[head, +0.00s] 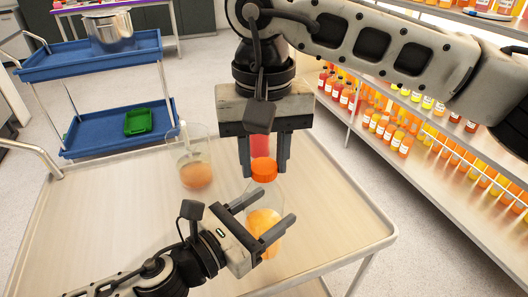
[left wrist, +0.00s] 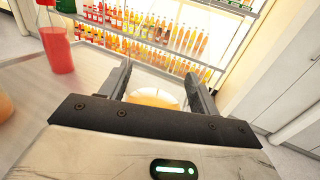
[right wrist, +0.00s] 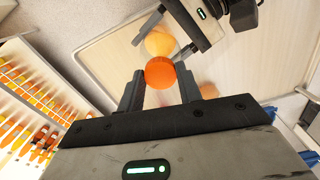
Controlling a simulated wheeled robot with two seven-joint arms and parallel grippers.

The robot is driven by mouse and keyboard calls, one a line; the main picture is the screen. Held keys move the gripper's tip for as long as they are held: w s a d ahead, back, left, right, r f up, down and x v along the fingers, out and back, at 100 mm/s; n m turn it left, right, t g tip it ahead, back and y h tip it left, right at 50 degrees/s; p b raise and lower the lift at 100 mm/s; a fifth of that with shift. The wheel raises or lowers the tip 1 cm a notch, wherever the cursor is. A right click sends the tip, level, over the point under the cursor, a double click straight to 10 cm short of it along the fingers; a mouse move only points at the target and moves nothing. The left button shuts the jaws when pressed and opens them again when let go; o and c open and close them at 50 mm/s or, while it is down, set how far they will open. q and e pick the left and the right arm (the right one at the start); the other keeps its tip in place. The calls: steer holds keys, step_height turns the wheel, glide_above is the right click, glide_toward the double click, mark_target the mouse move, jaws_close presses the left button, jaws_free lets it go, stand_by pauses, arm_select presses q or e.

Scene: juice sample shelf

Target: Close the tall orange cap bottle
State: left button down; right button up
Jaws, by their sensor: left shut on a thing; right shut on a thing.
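The tall clear bottle with orange liquid (head: 262,222) stands near the cart's front edge. My left gripper (head: 277,205) is shut around its body from the left; the bottle also shows between the fingers in the left wrist view (left wrist: 155,97). The orange cap (head: 264,170) is at the bottle's top, between the fingers of my right gripper (head: 264,175), which comes from above and is shut on it. In the right wrist view, the cap (right wrist: 160,72) overlaps the bottle (right wrist: 160,42). Whether the cap is fully seated cannot be told.
A clear pitcher with orange liquid (head: 195,174) stands left on the cart top (head: 130,215). A red bottle (head: 260,147) stands behind the right gripper, also in the left wrist view (left wrist: 57,50). Shelves of juice bottles (head: 440,150) are at right, a blue cart (head: 100,140) at back left.

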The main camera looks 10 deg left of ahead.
steer(key=m, duration=0.3)
steer(key=shift+m, duration=0.4)
steer(key=m, duration=1.2)
steer(key=shift+a, duration=0.1)
steer(key=m, duration=0.5)
steer(key=shift+w, duration=0.1)
steer(key=m, duration=1.2)
steer(key=shift+w, duration=0.1)
steer(key=m, duration=2)
steer(key=shift+f+m, duration=0.1)
steer(key=shift+m, duration=0.2)
steer(key=o, duration=1)
